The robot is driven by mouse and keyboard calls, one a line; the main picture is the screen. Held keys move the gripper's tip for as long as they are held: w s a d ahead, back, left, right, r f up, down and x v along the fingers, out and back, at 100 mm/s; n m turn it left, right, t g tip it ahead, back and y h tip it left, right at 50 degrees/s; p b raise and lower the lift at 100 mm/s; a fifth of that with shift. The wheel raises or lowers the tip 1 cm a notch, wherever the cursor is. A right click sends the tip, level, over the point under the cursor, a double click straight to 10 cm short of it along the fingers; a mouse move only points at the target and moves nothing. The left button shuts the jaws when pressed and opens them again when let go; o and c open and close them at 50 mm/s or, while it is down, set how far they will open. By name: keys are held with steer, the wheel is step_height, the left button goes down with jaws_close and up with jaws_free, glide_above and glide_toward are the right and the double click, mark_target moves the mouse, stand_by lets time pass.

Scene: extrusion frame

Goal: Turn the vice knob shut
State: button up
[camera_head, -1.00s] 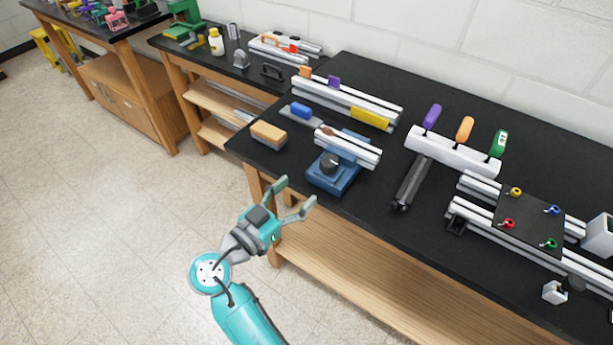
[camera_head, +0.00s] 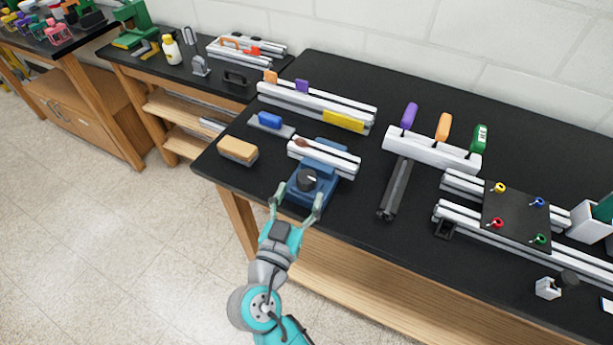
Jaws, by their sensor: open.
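The blue vice (camera_head: 326,191) stands near the front edge of the black bench. Its dark round knob (camera_head: 307,180) faces toward me on the near side. A silver aluminium extrusion (camera_head: 335,160) lies across the top of the vice. My gripper (camera_head: 297,203) is open and empty, with its two green-grey fingers pointing at the vice. The fingertips are just in front of the knob, one toward each side of it. I cannot tell whether they touch the vice or the knob.
A tan sponge-like block (camera_head: 237,150) and a blue-handled tool (camera_head: 269,121) lie to the left. The floor to the left is clear.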

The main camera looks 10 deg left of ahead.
mark_target(303, 188)
steer(key=shift+x, duration=2.6)
steer(key=c, duration=1.2)
